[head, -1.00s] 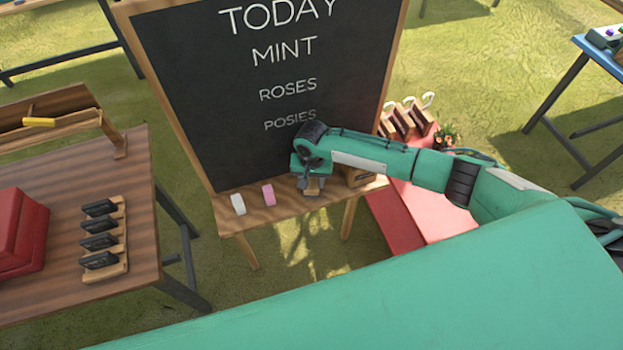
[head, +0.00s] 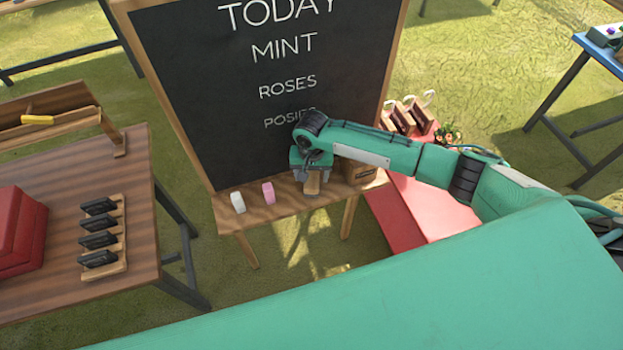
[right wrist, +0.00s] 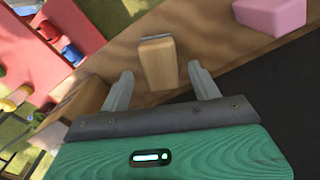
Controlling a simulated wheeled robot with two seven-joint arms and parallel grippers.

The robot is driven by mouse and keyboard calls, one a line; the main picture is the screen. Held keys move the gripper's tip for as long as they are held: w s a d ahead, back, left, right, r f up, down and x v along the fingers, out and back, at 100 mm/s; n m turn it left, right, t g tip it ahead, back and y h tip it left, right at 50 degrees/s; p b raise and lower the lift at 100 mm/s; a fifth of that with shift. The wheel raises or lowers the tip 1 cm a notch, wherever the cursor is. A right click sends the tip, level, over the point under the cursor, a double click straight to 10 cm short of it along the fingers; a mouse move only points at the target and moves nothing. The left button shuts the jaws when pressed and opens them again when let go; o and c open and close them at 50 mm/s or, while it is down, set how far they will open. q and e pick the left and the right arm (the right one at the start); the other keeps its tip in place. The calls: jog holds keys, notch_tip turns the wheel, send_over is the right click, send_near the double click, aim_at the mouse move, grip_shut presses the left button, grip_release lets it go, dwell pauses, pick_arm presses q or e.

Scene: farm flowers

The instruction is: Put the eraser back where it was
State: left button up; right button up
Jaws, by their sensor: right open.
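The eraser (head: 312,184), a small block with a wooden back, stands on the ledge (head: 285,208) below the chalkboard (head: 270,100). In the right wrist view the eraser (right wrist: 158,62) is just beyond and between the fingertips, with gaps to both. My right gripper (head: 313,177) is open and empty at the board's lower part; its fingers also show in the right wrist view (right wrist: 160,82). My left gripper is not in view.
White chalk (head: 237,202) and pink chalk (head: 269,193) stand on the ledge left of the eraser. A wooden box (head: 359,172) stands close on its right. A brown table (head: 140,220) with a red box (head: 20,232) is at left.

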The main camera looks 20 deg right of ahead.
aim_at(311, 181)
notch_tip(311, 181, up, 9)
jog(key=b, duration=0.2)
jog(key=shift+r, duration=0.2)
